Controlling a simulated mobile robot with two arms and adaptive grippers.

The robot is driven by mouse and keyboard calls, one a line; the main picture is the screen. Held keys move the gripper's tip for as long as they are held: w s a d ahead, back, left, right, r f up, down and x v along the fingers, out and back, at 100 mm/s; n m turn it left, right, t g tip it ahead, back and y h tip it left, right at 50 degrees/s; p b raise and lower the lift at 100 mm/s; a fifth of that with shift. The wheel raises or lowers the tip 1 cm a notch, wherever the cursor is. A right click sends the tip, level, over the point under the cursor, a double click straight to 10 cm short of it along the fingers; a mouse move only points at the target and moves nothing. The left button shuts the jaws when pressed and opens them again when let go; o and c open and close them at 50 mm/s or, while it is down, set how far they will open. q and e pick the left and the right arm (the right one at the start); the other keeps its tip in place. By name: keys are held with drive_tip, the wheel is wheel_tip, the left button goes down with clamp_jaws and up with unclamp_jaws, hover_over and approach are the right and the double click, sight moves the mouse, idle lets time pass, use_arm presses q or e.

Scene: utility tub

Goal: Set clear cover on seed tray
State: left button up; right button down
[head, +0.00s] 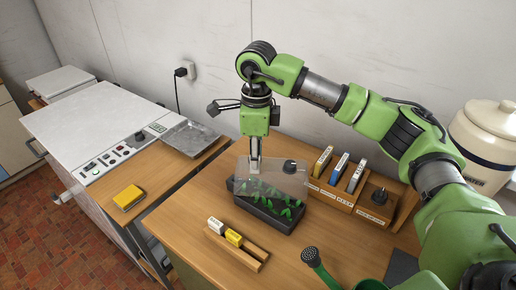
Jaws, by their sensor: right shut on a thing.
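The seed tray (262,217) is a dark box with green seedlings, standing on the wooden bench. The clear cover (276,181) is see-through with a black knob (289,167) on top. It overlaps the back part of the tray in the head view, and the front seedlings show uncovered in front of it. Whether it touches the tray I cannot tell. My right gripper (254,168) points down and is shut on the cover towards its left side, away from the knob. My left gripper is not in view.
A wooden rack (342,193) with seed packets stands right of the tray. A small wooden holder (237,246) with two blocks lies in front. A watering can's rose (310,256) is at the front right. A metal tray (192,137) and yellow sponge (129,197) lie left.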

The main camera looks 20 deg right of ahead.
drive_tip(key=m, duration=0.1)
drive_tip(key=w+m, duration=0.1)
drive_tip(key=m, duration=0.1)
drive_tip(key=d+m, duration=0.1)
drive_tip(key=m, duration=0.1)
drive_tip(key=shift+w+p, duration=0.3)
drive_tip(key=shift+w, duration=0.05)
drive_tip(key=shift+w+d+f+m, duration=0.2)
drive_tip(key=shift+d+m, duration=0.05)
drive_tip(key=shift+m, duration=0.35)
wheel_tip(320, 180, down, 6)
drive_tip(key=b, duration=0.3)
drive_tip(key=shift+b, duration=0.4)
drive_tip(key=shift+f, duration=0.3)
drive_tip(key=c, duration=1.7)
unclamp_jaws()
wheel_tip(320, 180, up, 12)
drive_tip(key=shift+r, duration=0.1)
